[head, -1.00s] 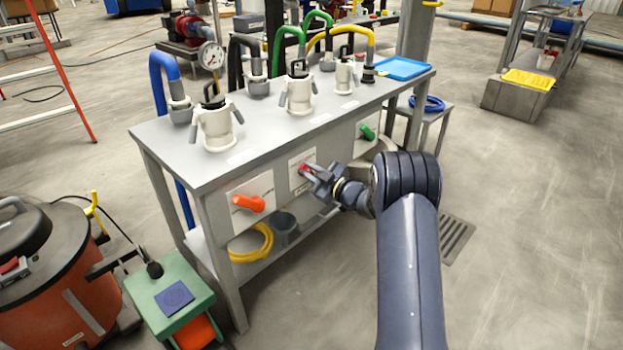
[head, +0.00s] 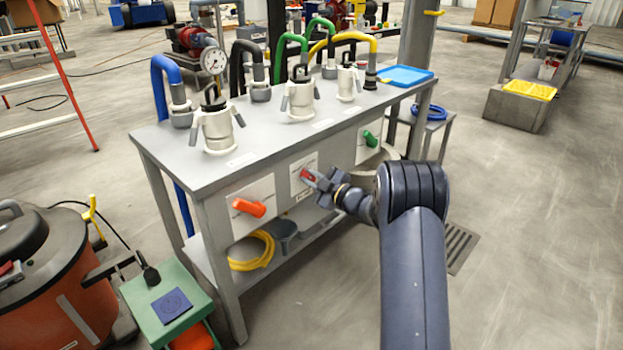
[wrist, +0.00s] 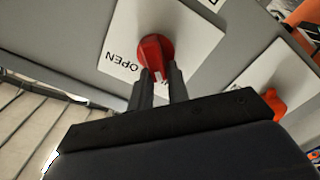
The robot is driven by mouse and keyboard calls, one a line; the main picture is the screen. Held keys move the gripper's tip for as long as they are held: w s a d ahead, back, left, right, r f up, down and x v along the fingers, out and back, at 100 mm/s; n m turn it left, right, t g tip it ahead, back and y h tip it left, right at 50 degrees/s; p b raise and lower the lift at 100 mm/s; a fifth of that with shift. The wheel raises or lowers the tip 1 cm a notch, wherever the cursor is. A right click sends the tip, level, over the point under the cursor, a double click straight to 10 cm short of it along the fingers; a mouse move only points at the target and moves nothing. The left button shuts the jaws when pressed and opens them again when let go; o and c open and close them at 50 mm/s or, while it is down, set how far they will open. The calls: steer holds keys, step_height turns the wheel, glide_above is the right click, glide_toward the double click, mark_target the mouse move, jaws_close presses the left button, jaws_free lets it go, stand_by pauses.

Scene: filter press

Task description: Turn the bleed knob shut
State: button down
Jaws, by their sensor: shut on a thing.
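The red bleed knob (wrist: 154,52) is on a white plate (wrist: 195,40) on the bench's front panel. In the wrist view the word "OPEN" shows on the plate beside it, and a white mark shows on the knob's near edge. My gripper (wrist: 157,88) has a finger on each side of the knob and is shut on it. In the head view the gripper (head: 314,178) reaches the panel from the right, and the red knob (head: 307,174) is partly hidden by the fingers.
An orange handle (head: 249,207) sits left of the knob and a green one (head: 370,139) to the right. White filter housings (head: 217,128) stand on the bench top. A yellow hose coil (head: 252,251) and a grey bucket (head: 284,236) are on the lower shelf.

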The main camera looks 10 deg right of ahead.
steer(key=c, duration=1.4)
jaws_free()
steer(key=shift+o, duration=0.2)
steer(key=shift+a, duration=0.1)
steer(key=shift+f, duration=0.1)
steer(key=p+v, duration=0.2)
steer(key=v, duration=0.8)
steer(key=shift+s+d+p, duration=0.2)
steer(key=shift+s+p, duration=0.1)
steer(key=shift+p, duration=0.05)
steer(key=shift+w, duration=0.1)
steer(key=b+x, duration=0.2)
steer(key=x, duration=0.8)
steer(key=shift+b, duration=0.4)
steer(key=shift+w+a, duration=0.2)
steer(key=shift+w, duration=0.1)
steer(key=shift+d+m+p, duration=0.1)
steer(key=shift+m+p, duration=0.2)
steer(key=shift+p, duration=0.05)
